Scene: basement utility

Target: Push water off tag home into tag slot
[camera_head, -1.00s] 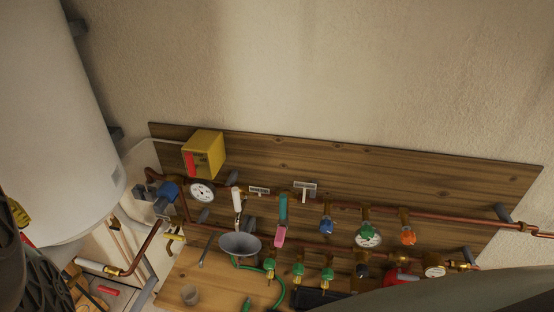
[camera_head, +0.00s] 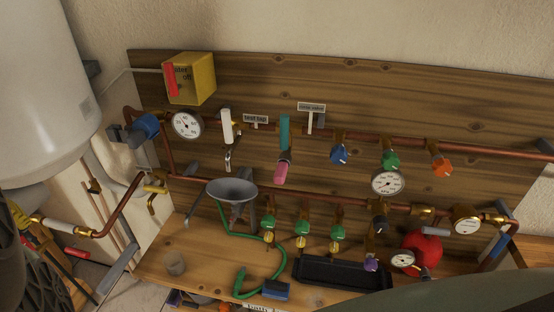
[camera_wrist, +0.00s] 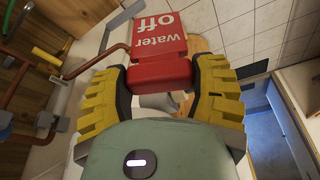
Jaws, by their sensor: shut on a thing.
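The red tag (camera_wrist: 158,38), lettered "water off" in white, shows upside down in the wrist view. My gripper (camera_wrist: 162,80) is shut on its red lower block, with a ridged yellow finger on each side. The lettered face stands clear beyond the fingertips. In the head view a yellow box (camera_head: 200,80) with a red strip on its left side and dark lettering, partly readable as "off", is mounted at the board's upper left. I cannot tell whether it is the home or the slot. The held tag is not clear in the head view.
Copper pipes with gauges, valves and a funnel (camera_head: 232,190) run along the wooden board (camera_head: 270,75). A white tank (camera_head: 45,90) stands at the left. A copper pipe passes near the tag in the wrist view.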

